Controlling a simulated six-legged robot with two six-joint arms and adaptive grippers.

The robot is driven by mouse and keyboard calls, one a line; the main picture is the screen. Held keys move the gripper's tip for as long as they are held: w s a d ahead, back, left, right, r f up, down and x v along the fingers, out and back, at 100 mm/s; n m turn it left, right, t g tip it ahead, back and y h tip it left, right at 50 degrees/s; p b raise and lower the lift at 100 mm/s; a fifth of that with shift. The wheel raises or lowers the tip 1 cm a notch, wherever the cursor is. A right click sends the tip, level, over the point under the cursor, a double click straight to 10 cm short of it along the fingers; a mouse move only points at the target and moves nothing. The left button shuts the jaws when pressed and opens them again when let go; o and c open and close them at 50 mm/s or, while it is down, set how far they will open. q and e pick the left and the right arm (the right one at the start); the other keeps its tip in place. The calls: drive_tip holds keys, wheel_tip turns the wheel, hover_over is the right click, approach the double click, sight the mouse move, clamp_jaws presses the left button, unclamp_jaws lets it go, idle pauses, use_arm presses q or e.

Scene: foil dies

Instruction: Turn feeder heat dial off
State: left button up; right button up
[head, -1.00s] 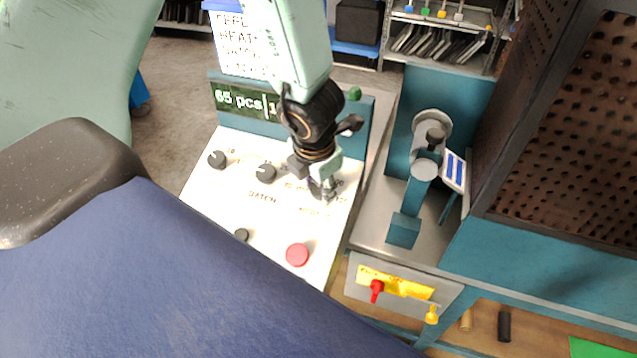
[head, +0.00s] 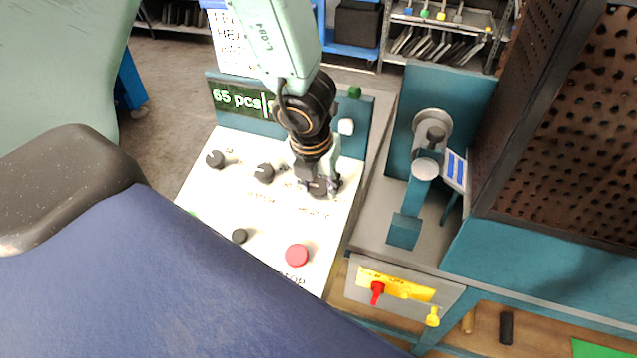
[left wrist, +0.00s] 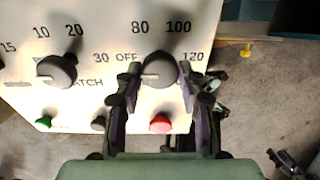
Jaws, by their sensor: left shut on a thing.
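The feeder heat dial is a dark round knob that shows in the left wrist view (left wrist: 160,70), with OFF, 80, 100 and 120 printed around it. Its pale pointer mark faces left, on the side of the OFF label (left wrist: 127,57). My left gripper (head: 318,188) is over the right-hand dial of the white feeder panel (head: 265,212) and mostly hides it in the head view. In the left wrist view its fingers (left wrist: 162,88) are on either side of the knob, shut on it.
The batch dial (head: 264,173) and another dial (head: 216,159) are to the left on the panel. A red stop button (head: 297,255) and a black knob (head: 240,236) are nearer. A green display (head: 238,98) reads 65 pcs. A teal press (head: 432,155) stands right.

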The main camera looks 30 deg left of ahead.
use_arm(q)
drive_tip(key=shift+w+r, duration=0.2)
drive_tip(key=shift+w, duration=0.05)
drive_tip(key=o, duration=1.1)
drive_tip(key=shift+s+f, duration=0.1)
drive_tip(key=shift+s, duration=0.15)
drive_tip(key=shift+o, duration=0.2)
drive_tip(key=v, duration=1.2)
